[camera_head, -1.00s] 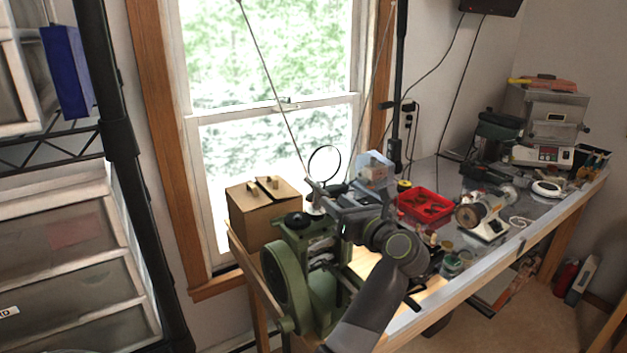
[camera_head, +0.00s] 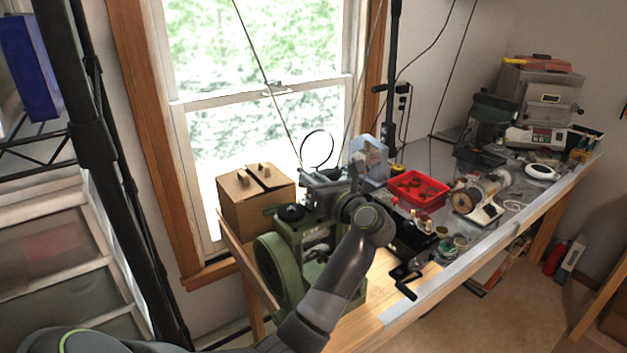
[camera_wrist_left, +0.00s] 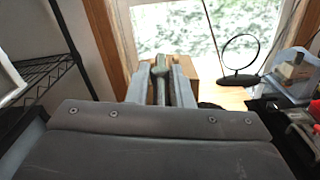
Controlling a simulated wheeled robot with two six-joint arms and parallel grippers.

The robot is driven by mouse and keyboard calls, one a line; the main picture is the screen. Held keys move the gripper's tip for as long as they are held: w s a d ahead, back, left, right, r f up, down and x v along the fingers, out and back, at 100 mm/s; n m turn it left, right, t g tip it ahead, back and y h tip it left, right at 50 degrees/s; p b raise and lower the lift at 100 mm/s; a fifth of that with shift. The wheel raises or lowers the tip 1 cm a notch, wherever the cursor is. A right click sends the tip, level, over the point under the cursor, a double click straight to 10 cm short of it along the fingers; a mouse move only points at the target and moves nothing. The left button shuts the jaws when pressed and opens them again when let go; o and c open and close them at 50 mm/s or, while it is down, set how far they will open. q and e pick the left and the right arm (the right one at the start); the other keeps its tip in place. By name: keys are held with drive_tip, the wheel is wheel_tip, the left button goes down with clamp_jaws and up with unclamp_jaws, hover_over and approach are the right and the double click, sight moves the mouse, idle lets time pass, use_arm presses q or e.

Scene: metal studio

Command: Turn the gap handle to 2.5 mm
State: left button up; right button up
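The green rolling mill (camera_head: 277,262) stands at the left end of the bench, with a black knob (camera_head: 291,212) on top. My left gripper (camera_head: 312,180) is above the mill, beside its top. In the left wrist view, my gripper's two pale fingers (camera_wrist_left: 160,80) stand apart, with a narrow grey-green bar (camera_wrist_left: 160,72) between them. This bar appears to be the gap handle; whether the fingers touch it is unclear. The gripper hides part of the mill's top in the head view. No gap scale can be read. My right gripper is not in view.
A cardboard box (camera_head: 240,212) stands behind the mill by the window. A round magnifier (camera_wrist_left: 241,52) is to the right of the fingers. A red tray (camera_head: 417,188) and a black crank device (camera_head: 408,240) lie further right. The bench's front left is bare wood.

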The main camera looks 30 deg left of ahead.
use_arm(q)
clamp_jaws()
drive_tip(key=shift+t, duration=0.4)
drive_tip(key=shift+s+a+r+m+t+h+p, duration=0.1)
drive_tip(key=shift+m+t+h+p, duration=0.3)
drive_tip(key=shift+m+t, duration=0.2)
drive_tip(key=shift+s+a+r+m+t+h+p, duration=0.1)
drive_tip(key=shift+m+t+h+p, duration=0.25)
drive_tip(key=shift+m+t, duration=0.2)
drive_tip(key=shift+m+t+h+p, duration=0.85)
drive_tip(key=shift+t+h, duration=0.1)
drive_tip(key=shift+t, duration=0.2)
drive_tip(key=shift+f+m+t+h+p, duration=0.1)
drive_tip(key=shift+m+t+h+p, duration=0.7)
drive_tip(key=shift+t+h, duration=0.1)
drive_tip(key=o, duration=0.6)
unclamp_jaws()
drive_tip(key=shift+f, duration=0.1)
drive_tip(key=shift+c, duration=0.2)
